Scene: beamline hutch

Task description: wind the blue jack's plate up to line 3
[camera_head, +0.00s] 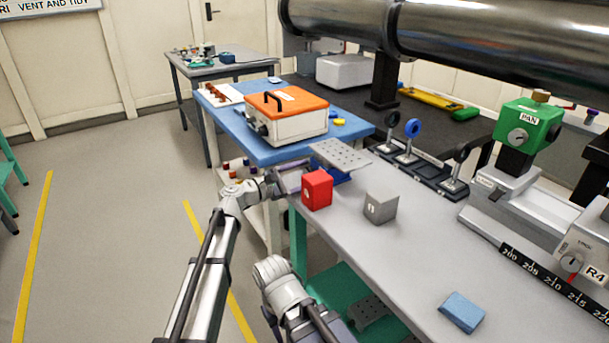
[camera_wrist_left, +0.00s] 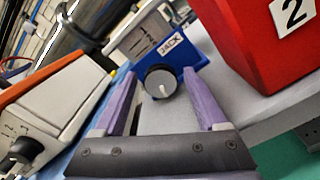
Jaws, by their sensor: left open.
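The blue jack (camera_head: 339,177) stands on the grey bench, mostly hidden by its perforated grey plate (camera_head: 340,154) and the red block. In the left wrist view the jack (camera_wrist_left: 188,62) shows its JACK label and a dark round knob (camera_wrist_left: 160,80) with a pale pointer mark. A pale panel with dark scale lines (camera_wrist_left: 143,42) is beside it; I cannot read the line numbers. My left gripper (camera_head: 292,178) is open, its purple fingers (camera_wrist_left: 159,80) one on each side of the knob in the picture. I cannot tell whether they touch it. My right gripper is not seen.
A red block (camera_head: 317,189), also in the wrist view (camera_wrist_left: 285,45), sits close to the jack. A grey block (camera_head: 381,206) is to its right. An orange-lidded box (camera_head: 288,115) stands on the blue table to the left. The bench front is mostly clear around a blue pad (camera_head: 462,312).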

